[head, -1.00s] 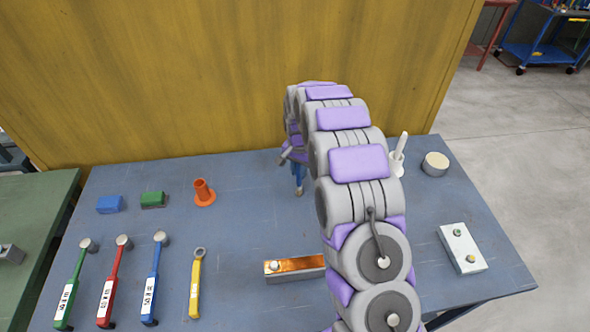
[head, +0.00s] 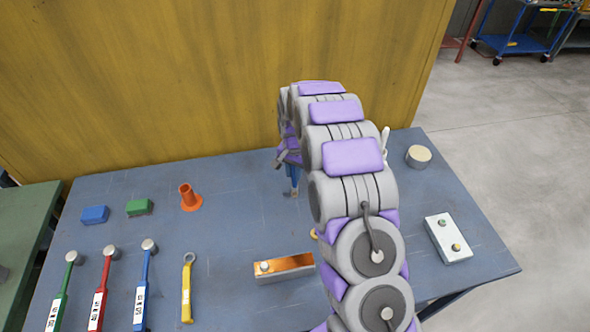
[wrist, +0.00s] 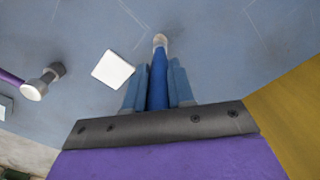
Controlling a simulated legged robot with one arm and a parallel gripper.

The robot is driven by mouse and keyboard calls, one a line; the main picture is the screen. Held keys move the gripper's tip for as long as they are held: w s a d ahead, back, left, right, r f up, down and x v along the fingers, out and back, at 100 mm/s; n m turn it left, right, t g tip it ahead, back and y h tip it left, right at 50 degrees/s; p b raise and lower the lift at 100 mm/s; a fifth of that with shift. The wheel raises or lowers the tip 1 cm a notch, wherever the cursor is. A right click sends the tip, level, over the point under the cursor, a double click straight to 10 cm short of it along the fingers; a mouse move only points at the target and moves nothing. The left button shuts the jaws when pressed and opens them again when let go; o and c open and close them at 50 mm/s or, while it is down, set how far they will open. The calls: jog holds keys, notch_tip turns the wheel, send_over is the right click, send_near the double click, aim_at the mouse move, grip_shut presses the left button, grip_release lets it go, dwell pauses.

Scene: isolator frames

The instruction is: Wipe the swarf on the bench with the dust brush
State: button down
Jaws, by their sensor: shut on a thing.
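My gripper (head: 291,180) is toward the back of the bench, near the yellow wall, its fingers pointing down. In the wrist view, my gripper (wrist: 155,85) is shut on a blue handle (wrist: 158,80) with a pale rounded tip (wrist: 160,41). This appears to be the dust brush; its bristles cannot be made out. The tip is over or at the blue-grey bench (head: 235,225); contact cannot be told. I cannot make out swarf clearly. A white square patch (wrist: 113,70) lies beside the brush in the wrist view; what it is cannot be told.
Hammers (head: 142,285) and a yellow wrench (head: 187,288) lie at the left. A copper-topped block (head: 285,268) is near the front. A white box (head: 448,238) is right of my arm.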

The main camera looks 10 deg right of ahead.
jog(key=a+p, duration=0.1)
jog(key=a, duration=1)
jog(key=shift+a, duration=0.3)
dwell(0.6)
jog(key=shift+r+p, duration=0.1)
jog(key=shift+p, duration=0.2)
jog(key=shift+r+p, duration=0.7)
jog(key=shift+r, duration=2.3)
jog(key=shift+r+p, duration=0.5)
jog(key=shift+r, duration=0.9)
